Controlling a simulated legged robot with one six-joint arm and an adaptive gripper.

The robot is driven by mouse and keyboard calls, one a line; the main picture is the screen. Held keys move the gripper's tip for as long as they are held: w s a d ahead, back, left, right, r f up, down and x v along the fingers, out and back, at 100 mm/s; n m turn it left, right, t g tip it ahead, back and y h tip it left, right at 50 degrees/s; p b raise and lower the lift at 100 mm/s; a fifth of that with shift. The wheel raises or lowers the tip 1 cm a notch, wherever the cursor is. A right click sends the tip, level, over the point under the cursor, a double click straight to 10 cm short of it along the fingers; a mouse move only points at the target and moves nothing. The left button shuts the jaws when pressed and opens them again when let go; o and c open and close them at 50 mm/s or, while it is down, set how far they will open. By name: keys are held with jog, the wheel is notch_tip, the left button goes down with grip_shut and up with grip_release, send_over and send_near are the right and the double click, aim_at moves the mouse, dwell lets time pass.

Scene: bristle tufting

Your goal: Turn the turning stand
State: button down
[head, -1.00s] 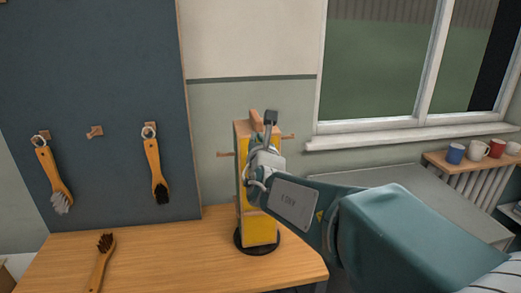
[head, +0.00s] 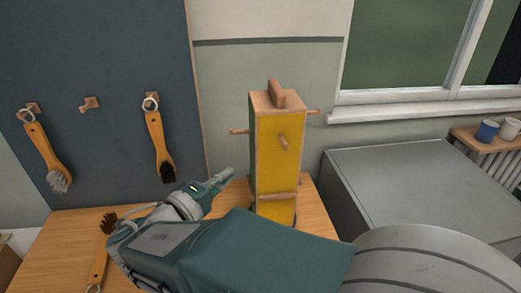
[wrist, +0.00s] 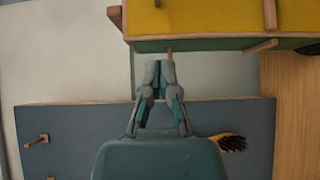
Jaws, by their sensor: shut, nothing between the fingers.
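The turning stand (head: 280,165) is a tall wooden block on the table with a yellow front face, a narrow green left side, wooden pegs and a wooden handle (head: 276,94) on top. Its foot is partly hidden by my arm. In the wrist view its yellow and green faces (wrist: 205,20) fill the top. My gripper (head: 228,175) is shut and empty, left of the stand in the head view. In the wrist view my fingertips (wrist: 160,66) are close to a peg on the green side; I cannot tell whether they touch.
A dark board (head: 95,90) with hooks holds two hanging brushes (head: 157,140). Another brush (head: 99,262) lies on the wooden table (head: 60,240) at left. A grey box-like surface (head: 400,185) stands right. Cups (head: 488,131) sit on a shelf at far right.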

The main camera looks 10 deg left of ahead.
aim_at(282, 144)
jog(key=shift+s+d+x, duration=0.25)
jog(key=shift+d+x, duration=0.15)
jog(key=shift+x, duration=1.65)
jog(key=shift+s+d+x, duration=0.2)
jog(key=shift+d+x, duration=0.2)
jog(key=shift+x, duration=1.6)
jog(key=shift+s+d+x, duration=0.25)
jog(key=shift+d+x, duration=0.2)
jog(key=shift+x, duration=1.6)
jog(key=shift+d+n+y, duration=0.3)
jog(key=shift+d+y, duration=0.1)
jog(key=shift+y, duration=0.1)
